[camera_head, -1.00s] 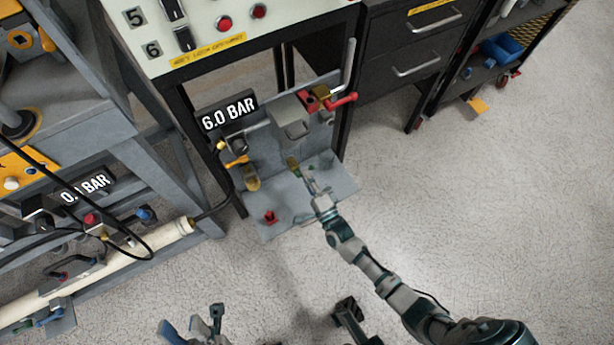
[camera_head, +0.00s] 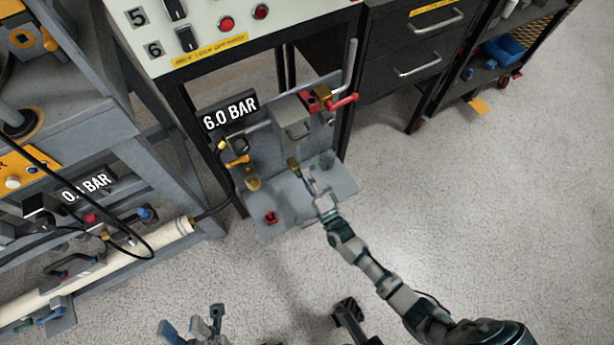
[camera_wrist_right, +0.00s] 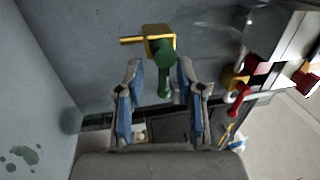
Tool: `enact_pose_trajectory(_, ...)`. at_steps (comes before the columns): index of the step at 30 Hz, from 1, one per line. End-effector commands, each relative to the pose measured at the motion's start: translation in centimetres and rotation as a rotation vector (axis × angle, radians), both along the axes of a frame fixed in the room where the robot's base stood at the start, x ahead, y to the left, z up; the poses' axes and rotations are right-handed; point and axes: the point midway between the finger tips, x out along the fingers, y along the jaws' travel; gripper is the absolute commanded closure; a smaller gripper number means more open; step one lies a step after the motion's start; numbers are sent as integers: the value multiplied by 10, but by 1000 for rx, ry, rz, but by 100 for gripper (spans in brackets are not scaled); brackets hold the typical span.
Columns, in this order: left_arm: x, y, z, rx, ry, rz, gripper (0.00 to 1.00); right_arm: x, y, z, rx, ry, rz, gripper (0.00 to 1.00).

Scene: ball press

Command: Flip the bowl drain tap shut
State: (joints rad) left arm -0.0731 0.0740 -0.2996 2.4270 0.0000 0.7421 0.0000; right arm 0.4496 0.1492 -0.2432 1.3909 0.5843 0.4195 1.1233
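The bowl drain tap (camera_wrist_right: 158,35) has a brass body with a green handle (camera_wrist_right: 165,53) in the right wrist view. In the head view it is small, at the tip of my right arm (camera_head: 293,163). My right gripper (camera_wrist_right: 159,68) is open, with one finger on each side of the green handle; I cannot tell whether either touches it. In the head view my right gripper (camera_head: 312,183) is over the grey metal stand. My left gripper (camera_head: 193,323) is open and empty at the bottom edge, far from the tap.
The grey stand (camera_head: 342,187) carries a 6.0 BAR display (camera_head: 230,113), a red-handled valve (camera_head: 343,101), a yellow-handled valve (camera_head: 238,160) and a small red part (camera_head: 270,217). A black drawer cabinet (camera_head: 385,55) stands behind.

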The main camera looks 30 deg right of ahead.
Motion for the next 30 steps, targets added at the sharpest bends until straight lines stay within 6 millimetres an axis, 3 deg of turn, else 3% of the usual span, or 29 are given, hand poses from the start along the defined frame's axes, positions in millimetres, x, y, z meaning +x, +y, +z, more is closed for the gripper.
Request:
enact_pose_trajectory(5, -3, 0, 3, 0, -6, 0, 60, -10, -1, -2, 0, 0, 0, 63)
enact_pose_trajectory(19, -2, 0, 2, 0, -3, 0, 60, -102, -4, -22, 0, 3, 0, 63)
enact_pose_trajectory(24, -2, 0, 1, 0, -2, 0, 60, -116, -4, -25, 0, 3, 1, 63)
enact_pose_trajectory(30, -2, 0, 1, 0, -2, 0, 60, -118, -4, -25, 0, 2, 0, 63)
